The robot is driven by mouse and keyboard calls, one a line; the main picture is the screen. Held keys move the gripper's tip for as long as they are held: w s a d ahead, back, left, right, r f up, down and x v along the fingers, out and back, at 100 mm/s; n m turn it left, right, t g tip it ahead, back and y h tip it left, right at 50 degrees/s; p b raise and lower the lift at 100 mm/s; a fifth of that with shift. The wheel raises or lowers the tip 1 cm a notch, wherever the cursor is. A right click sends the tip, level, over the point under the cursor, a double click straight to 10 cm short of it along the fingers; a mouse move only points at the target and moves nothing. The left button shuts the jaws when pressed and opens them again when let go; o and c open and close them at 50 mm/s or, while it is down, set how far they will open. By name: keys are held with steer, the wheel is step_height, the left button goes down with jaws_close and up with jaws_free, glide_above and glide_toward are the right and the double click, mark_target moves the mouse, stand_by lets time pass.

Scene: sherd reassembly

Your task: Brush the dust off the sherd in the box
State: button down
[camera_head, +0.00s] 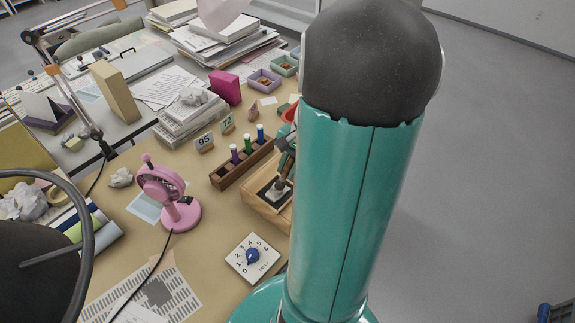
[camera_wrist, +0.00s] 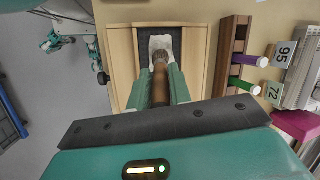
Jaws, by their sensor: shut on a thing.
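My gripper (camera_wrist: 160,88) is shut on a brush (camera_wrist: 159,94) with a brown handle, its two green fingers on either side of it. The brush points down into a light wooden box (camera_wrist: 122,65) with a dark lining (camera_wrist: 148,33). Its pale bristle end (camera_wrist: 162,42) is over the lining; I cannot tell whether it touches anything. The box (camera_head: 264,211) also shows in the head view, partly behind my arm. I cannot make out the sherd apart from the pale brush end, nor any dust on it.
A wooden rack (camera_head: 241,164) with several coloured-handled tools stands beside the box. Number cards, including 95 (camera_head: 204,142), stand behind it. A pink fan (camera_head: 168,193) and a dial card (camera_head: 252,258) are nearby. Papers and books crowd the table's far side.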

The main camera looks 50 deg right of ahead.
steer(key=shift+w, duration=0.65)
steer(key=shift+s+f, duration=0.1)
steer(key=shift+s, duration=0.8)
steer(key=shift+w, duration=0.9)
steer(key=shift+s, duration=0.85)
steer(key=shift+w, duration=0.9)
steer(key=shift+s, duration=0.9)
steer(key=shift+w, duration=0.9)
steer(key=shift+s, duration=0.95)
steer(key=shift+w, duration=0.95)
steer(key=shift+s, duration=0.95)
steer(key=shift+w, duration=0.95)
